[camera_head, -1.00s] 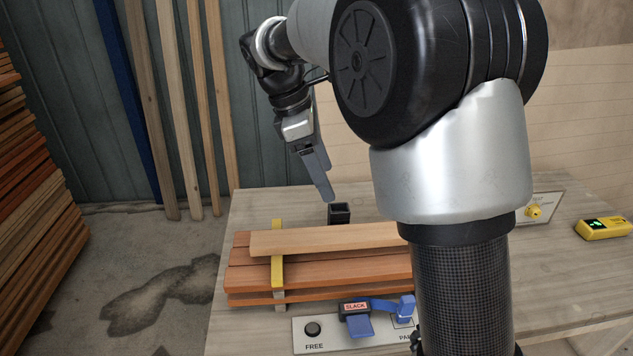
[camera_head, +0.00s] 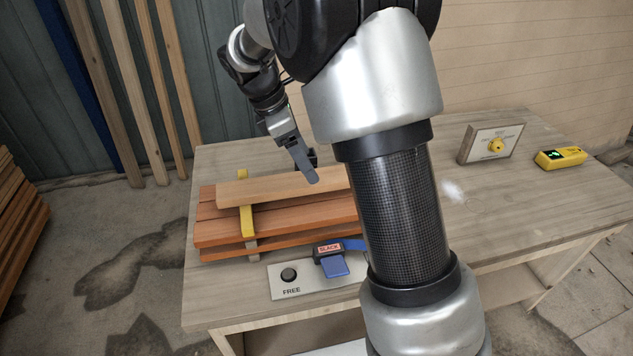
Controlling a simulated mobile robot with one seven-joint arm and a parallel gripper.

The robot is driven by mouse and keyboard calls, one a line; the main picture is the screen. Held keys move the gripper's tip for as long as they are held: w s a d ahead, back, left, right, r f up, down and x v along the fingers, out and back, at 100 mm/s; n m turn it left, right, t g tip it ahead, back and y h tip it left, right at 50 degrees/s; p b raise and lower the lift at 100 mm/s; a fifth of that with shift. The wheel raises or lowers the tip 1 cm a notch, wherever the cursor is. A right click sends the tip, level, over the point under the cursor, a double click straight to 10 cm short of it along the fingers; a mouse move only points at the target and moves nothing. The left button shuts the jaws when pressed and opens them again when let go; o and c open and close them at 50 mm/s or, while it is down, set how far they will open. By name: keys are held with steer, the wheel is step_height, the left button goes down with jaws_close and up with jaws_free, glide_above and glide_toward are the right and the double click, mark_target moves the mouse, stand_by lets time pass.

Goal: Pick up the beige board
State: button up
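The beige board (camera_head: 275,188) lies on top of a stack of reddish boards (camera_head: 285,222) on the wooden table. A yellow strap (camera_head: 245,216) stands at the stack's left part. The right end of the board is hidden behind my arm. My gripper (camera_head: 312,178) points down at the back edge of the beige board, with its fingertip close to or over it. I cannot tell whether it touches. Only one finger shows clearly, seen from the side, so its opening cannot be judged.
A plate with a black FREE knob (camera_head: 288,274) and a blue clamp marked SLACK (camera_head: 331,262) sits in front of the stack.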

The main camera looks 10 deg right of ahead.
steer(key=x, duration=0.3)
steer(key=b+x, duration=0.1)
steer(key=x, duration=0.1)
steer(key=shift+s, duration=0.25)
steer(key=shift+r, duration=0.1)
steer(key=shift+r, duration=0.1)
steer(key=c, duration=1.6)
